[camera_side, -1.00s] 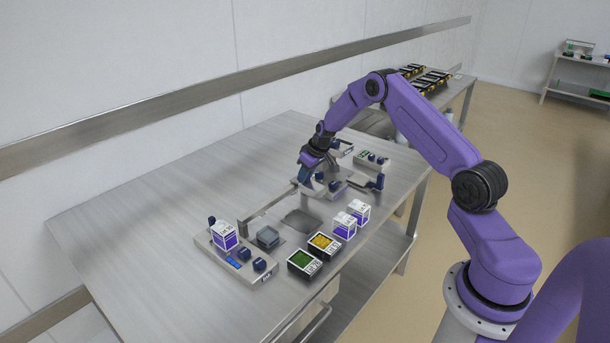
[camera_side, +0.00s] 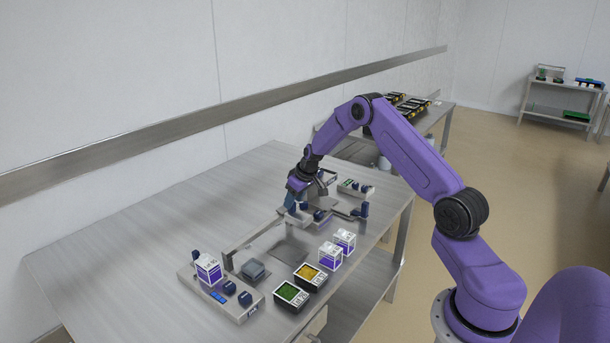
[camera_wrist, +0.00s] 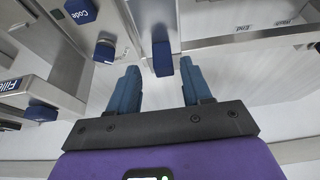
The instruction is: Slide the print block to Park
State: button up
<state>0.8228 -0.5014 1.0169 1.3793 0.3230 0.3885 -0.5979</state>
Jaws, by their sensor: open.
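My gripper (camera_side: 294,207) points down at the metal station (camera_side: 345,208) on the far right part of the table. In the wrist view its two blue fingers are apart, with a dark blue handle (camera_wrist: 162,58) in or just ahead of the gap between them. The handle sits at the end of a grey metal bar. It looks like part of the print block, but no label on it is readable. I cannot tell whether a finger touches it. A plate beside it reads "End" (camera_wrist: 243,29); other words are unclear, and I cannot make out "Park".
A front-left station (camera_side: 225,301) bears a purple-white carton (camera_side: 208,268). Green (camera_side: 291,293) and yellow (camera_side: 311,274) trays and two cartons (camera_side: 329,255) stand nearby. The table's left is clear.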

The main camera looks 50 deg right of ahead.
jog(key=v, duration=1.5)
jog(key=shift+r, duration=0.1)
jog(key=s+a+r+n+g+y, duration=0.15)
jog(key=s+a, duration=0.25)
jog(key=a, duration=0.4)
jog(key=s+a+r+n, duration=0.15)
jog(key=s+a, duration=0.25)
jog(key=a, duration=0.5)
jog(key=s+a+r+n+g, duration=0.1)
jog(key=s+a+n, duration=0.25)
jog(key=a, duration=0.45)
jog(key=s+a+r+n+g, duration=0.1)
jog(key=s+a, duration=0.2)
jog(key=s, duration=0.4)
jog(key=s+a+n, duration=0.2)
jog(key=s+a, duration=0.2)
jog(key=s, duration=0.3)
jog(key=s+d+n+h, duration=0.1)
jog(key=s+d+n, duration=0.1)
jog(key=s, duration=1.1)
jog(key=shift+f+n+g, duration=0.35)
jog(key=shift+n+g, duration=0.1)
jog(key=shift+n, duration=0.1)
jog(key=shift+d, duration=0.1)
